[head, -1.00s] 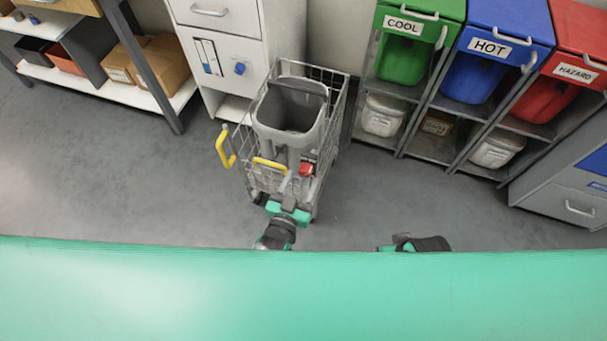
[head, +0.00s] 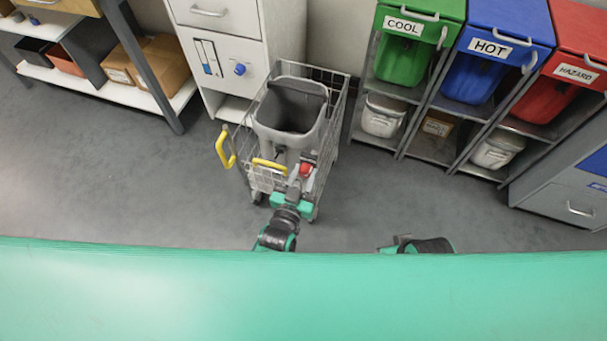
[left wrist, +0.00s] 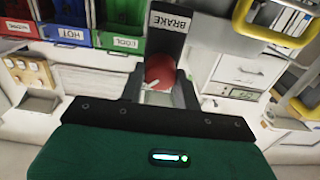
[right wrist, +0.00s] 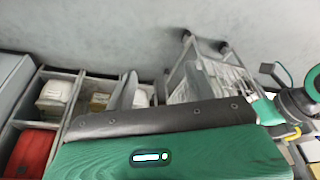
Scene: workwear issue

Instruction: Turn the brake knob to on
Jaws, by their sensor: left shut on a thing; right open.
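The brake knob (head: 306,169) is red and sits on the front of the wire cart, at the right of its yellow handles. In the left wrist view the red knob (left wrist: 160,72) shows a white pointer mark slanting to the lower left, below a plate lettered BRAKE (left wrist: 170,22). I cannot read any on or off marks. My left gripper (head: 300,180) is at the knob, its two fingers shut on the knob's sides. My right gripper (right wrist: 136,92) is open and empty, away from the cart; in the head view it is mostly hidden behind my green body.
The wire cart (head: 334,120) holds a grey bin (head: 268,118) and has yellow handles (head: 226,146). A white cabinet (head: 232,27) stands behind it. COOL, HOT and HAZARD bins stand in racks at the right. The floor (head: 120,190) left of the cart is clear.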

